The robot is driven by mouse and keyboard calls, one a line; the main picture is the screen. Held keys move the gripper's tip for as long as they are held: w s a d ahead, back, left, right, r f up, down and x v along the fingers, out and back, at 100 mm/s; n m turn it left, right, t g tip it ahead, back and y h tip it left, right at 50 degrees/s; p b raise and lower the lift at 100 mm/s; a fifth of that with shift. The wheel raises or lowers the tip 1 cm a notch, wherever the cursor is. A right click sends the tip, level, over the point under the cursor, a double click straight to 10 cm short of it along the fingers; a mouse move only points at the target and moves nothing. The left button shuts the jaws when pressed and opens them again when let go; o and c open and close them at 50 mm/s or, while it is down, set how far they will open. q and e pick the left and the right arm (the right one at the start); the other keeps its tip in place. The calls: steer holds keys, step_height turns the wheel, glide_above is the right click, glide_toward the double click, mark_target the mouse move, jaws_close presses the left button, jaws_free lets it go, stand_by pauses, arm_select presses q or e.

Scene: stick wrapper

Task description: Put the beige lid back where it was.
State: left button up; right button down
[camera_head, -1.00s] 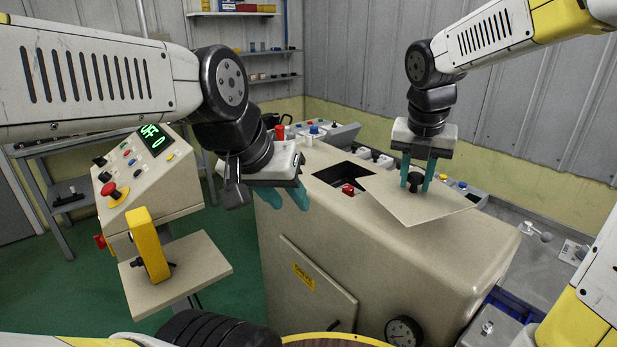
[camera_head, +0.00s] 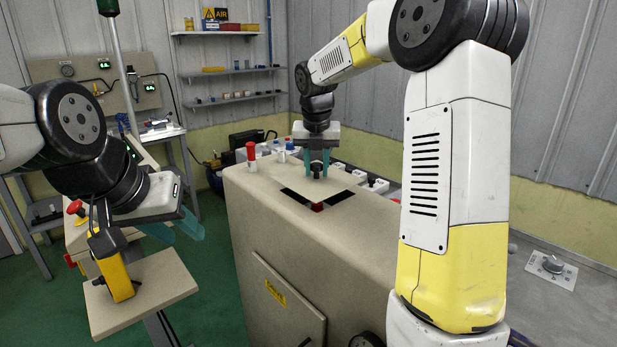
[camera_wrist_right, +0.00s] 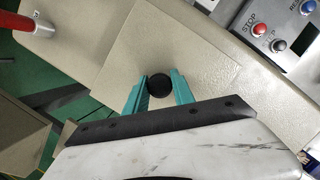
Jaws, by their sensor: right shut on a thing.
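The beige lid (camera_head: 288,178) is a flat square plate with a black knob (camera_wrist_right: 159,86). My right gripper (camera_head: 317,168) is shut on the knob, with its teal fingers on either side in the right wrist view (camera_wrist_right: 158,92). The lid is over the dark opening (camera_head: 341,196) in the top of the beige machine (camera_head: 243,210). It looks turned relative to the opening, and dark parts show on both sides of its near corner. I cannot tell whether it touches the top. My left gripper (camera_head: 175,230) is open and empty, left of the machine.
A red part (camera_head: 317,206) shows in the opening by the lid's near corner. A red-topped cylinder (camera_head: 251,153) stands at the top's far left. Buttons (camera_wrist_right: 268,36) line the far side.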

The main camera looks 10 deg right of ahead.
mark_target(318, 176)
steer(key=shift+w+d, duration=0.25)
steer(key=shift+w, duration=0.7)
steer(key=shift+w+f, duration=0.1)
steer(key=shift+f, duration=1.7)
steer(key=shift+f, duration=0.15)
steer(key=shift+f, duration=0.35)
steer(key=shift+f, duration=0.1)
steer(key=c, duration=1.1)
jaws_free()
steer(key=shift+o, duration=0.2)
